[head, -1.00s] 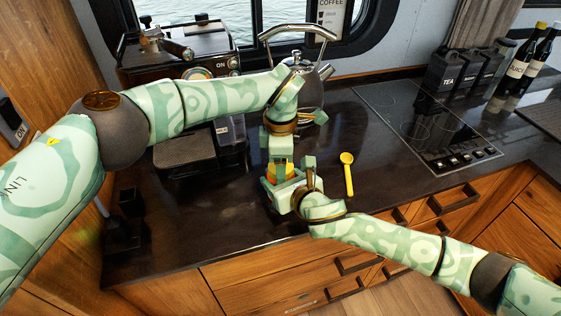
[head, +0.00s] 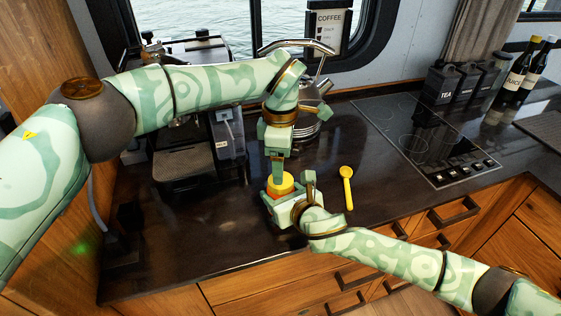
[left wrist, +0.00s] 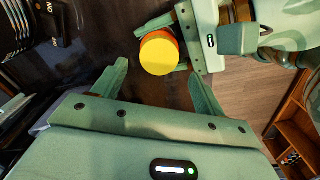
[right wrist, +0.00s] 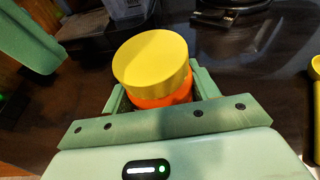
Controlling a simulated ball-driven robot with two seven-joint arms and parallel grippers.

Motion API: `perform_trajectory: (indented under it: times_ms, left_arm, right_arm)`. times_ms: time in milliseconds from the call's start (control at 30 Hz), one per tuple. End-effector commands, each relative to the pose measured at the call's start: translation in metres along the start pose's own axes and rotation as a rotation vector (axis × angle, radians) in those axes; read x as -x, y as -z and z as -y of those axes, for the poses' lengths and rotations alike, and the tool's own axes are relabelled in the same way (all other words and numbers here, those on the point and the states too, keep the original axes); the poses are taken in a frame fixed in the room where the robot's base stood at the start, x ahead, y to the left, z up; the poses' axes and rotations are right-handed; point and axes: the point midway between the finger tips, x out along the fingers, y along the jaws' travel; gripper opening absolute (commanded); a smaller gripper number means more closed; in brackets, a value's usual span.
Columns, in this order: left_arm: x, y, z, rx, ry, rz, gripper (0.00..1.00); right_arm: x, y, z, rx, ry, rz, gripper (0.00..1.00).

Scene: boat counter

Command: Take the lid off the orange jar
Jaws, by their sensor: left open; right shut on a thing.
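The orange jar (right wrist: 165,99) stands upright near the counter's front with its round yellow lid (right wrist: 155,62) seated on top. The lid also shows in the head view (head: 281,183). My right gripper (right wrist: 158,92) is shut around the jar's orange body below the lid, one finger on each side. My left gripper (left wrist: 157,82) is open and empty, behind and above the lid in the head view. In the left wrist view the lid (left wrist: 159,54) is beyond the spread fingers, apart from them. The jar's lower part is hidden by my right gripper.
A yellow spoon (head: 346,188) lies right of the jar. A kettle (head: 308,122) stands behind my left gripper, and a coffee machine (head: 185,165) stands to the left. The cooktop (head: 425,135) is at the right. The counter left of the jar is clear.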

Motion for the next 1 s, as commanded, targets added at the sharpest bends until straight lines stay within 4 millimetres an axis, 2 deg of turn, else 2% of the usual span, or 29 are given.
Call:
perform_trajectory:
  times_ms: [133, 267, 700, 1000]
  left_arm:
    - [0.017, 0.000, -0.001, -0.219, -0.003, 0.000, 0.72]
    - [0.018, 0.000, -0.001, -0.328, -0.001, 0.001, 0.72]
    - [-0.047, 0.000, -0.001, -0.341, -0.001, 0.001, 0.72]
    - [-0.056, 0.000, -0.001, -0.341, -0.003, -0.001, 0.72]
  right_arm:
    - [0.000, 0.001, -0.001, 0.000, -0.001, -0.002, 0.00]
    - [0.000, 0.001, -0.001, 0.000, -0.002, -0.001, 0.00]
    - [0.000, 0.001, -0.002, -0.001, -0.003, -0.001, 0.00]
    - [0.000, 0.001, -0.002, -0.001, -0.004, -0.001, 0.00]
